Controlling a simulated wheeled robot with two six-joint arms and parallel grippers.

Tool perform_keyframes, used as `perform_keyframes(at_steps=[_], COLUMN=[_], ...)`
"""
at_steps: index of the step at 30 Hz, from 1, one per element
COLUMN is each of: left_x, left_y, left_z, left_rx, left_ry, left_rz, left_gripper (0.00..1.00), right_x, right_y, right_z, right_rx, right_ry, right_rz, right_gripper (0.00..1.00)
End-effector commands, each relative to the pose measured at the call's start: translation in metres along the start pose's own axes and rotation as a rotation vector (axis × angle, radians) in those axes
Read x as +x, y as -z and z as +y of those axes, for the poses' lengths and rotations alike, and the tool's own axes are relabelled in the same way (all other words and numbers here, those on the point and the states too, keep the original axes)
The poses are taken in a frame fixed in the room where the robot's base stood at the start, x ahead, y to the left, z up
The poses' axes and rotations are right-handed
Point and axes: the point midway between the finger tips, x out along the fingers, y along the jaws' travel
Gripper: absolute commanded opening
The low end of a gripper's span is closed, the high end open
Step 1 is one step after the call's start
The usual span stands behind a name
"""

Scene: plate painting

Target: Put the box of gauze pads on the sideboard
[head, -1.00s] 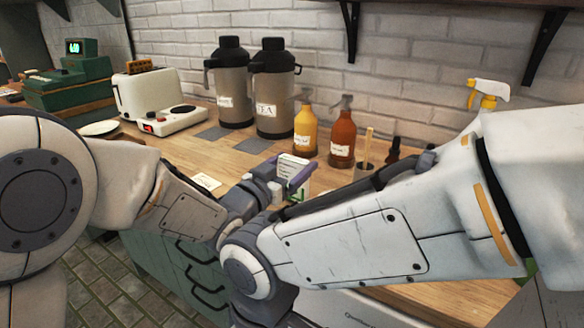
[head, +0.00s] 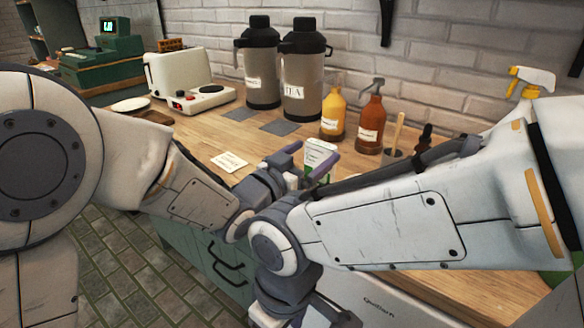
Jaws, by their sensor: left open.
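The box of gauze pads (head: 319,153), small and white with green marks, appears to stand on the wooden counter near its front edge. My left gripper (head: 308,157) is open at the box, its purple fingers to the left and front of it. A finger hides part of the box, and I cannot tell whether they touch. My right forearm crosses the front of the view; its wrist bends down and its fingers do not show. I cannot tell whether this wooden counter (head: 205,137) with green drawers is the sideboard.
Behind the box stand a yellow bottle (head: 333,118), a red-brown bottle (head: 370,122) and two flasks, one labelled TEA (head: 302,75). Bare wood shows around the card.

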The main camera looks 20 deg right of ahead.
Motion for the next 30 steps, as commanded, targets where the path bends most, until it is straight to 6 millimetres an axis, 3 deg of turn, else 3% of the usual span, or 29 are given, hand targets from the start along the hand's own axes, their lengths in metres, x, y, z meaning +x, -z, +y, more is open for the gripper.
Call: perform_keyframes(at_steps=[6, 12, 19, 30], left_x=[-0.05, -0.079, -0.088, -0.081], left_y=[0.0, 0.0, 0.0, 0.0], left_z=[-0.001, -0.001, 0.0, 0.0], left_rx=[0.001, 0.0, 0.0, 0.0], left_ry=[0.003, 0.002, 0.0, -0.001], left_rz=[0.001, 0.001, 0.001, 0.0], left_gripper=[1.0, 1.0, 1.0, 1.0], right_x=[0.004, 0.005, 0.005, 0.005], right_y=[0.0, 0.0, 0.0, 0.0], right_z=[0.0, 0.0, 0.0, 0.0], right_rx=[0.0, 0.0, 0.0, 0.0], right_ry=[0.0, 0.0, 0.0, 0.0], right_rz=[0.0, 0.0, 0.0, 0.0], right_gripper=[1.0, 1.0, 1.0, 1.0])
